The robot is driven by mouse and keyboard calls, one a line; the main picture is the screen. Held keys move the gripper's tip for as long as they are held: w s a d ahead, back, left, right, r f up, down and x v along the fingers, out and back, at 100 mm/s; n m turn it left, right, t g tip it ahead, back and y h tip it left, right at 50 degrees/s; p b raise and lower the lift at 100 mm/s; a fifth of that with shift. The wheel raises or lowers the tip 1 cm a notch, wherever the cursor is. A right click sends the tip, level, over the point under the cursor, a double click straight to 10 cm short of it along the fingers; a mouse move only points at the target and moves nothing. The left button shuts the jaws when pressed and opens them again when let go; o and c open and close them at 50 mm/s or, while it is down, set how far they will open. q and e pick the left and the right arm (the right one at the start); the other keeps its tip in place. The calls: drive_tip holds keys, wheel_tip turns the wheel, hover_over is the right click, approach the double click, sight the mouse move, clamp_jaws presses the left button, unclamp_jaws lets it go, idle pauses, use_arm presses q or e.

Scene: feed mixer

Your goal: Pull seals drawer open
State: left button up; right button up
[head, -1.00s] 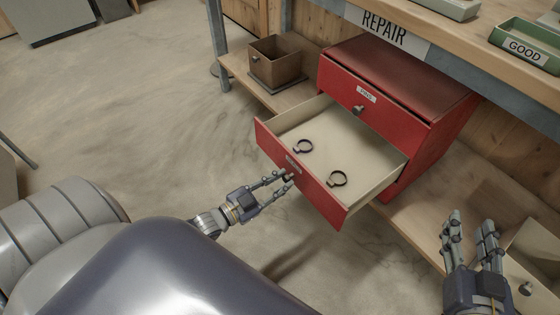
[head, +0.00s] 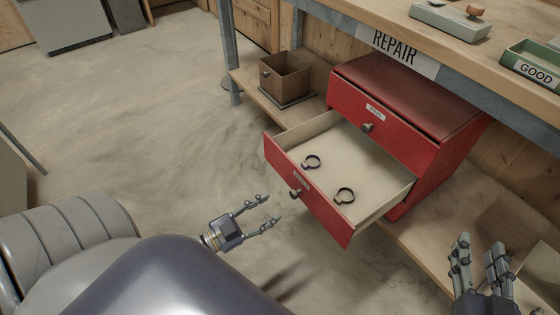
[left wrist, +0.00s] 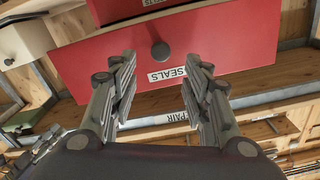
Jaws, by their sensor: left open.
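The red seals drawer (head: 325,205) stands pulled out of the red cabinet (head: 440,170) in the head view. Two dark rings, one nearer the back (head: 312,162) and one nearer the front (head: 344,195), lie inside it. Its knob (head: 295,194) is free. In the left wrist view the SEALS label (left wrist: 167,74) and the knob (left wrist: 160,50) face me beyond the fingers. My left gripper (head: 272,209) is open and empty, a little left of and below the knob, apart from it. My right gripper (head: 478,250) is at the lower right, its fingers spread with nothing visible between them.
The upper drawer (head: 385,115) is shut. A brown box (head: 285,77) stands on the lower shelf to the left. The workbench with a REPAIR sign (head: 398,52) is above, holding a green GOOD tray (head: 530,65).

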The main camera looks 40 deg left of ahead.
use_arm(q)
drive_tip(key=v, duration=0.5)
idle(0.5)
